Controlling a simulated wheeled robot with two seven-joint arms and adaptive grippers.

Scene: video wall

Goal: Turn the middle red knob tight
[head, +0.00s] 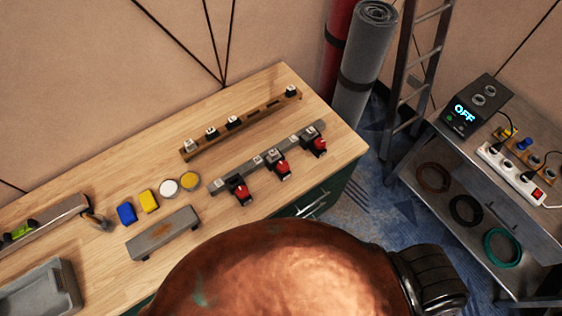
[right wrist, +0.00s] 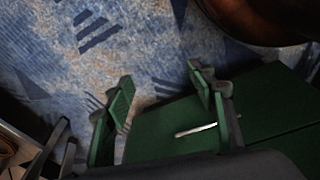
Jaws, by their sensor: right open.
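The middle red knob (head: 283,169) sits on a grey metal rail (head: 262,160) on the wooden workbench, between two like red knobs, one nearer left (head: 242,194) and one farther right (head: 318,147). Each knob has a black body. My right gripper shows only in the right wrist view (right wrist: 160,82). Its two green-padded fingers are apart with nothing between them. It is over the blue carpet and the green cabinet, away from the knobs. My left gripper is in no view.
The workbench (head: 90,262) also holds a wooden rail (head: 240,127), a grey block (head: 163,233), blue and yellow pieces and round tins. A green cabinet (right wrist: 160,135) with a pale handle stands below. A metal cart (head: 450,150) and ladder (head: 413,75) stand right. A copper-coloured rounded shape hides the bench's near edge.

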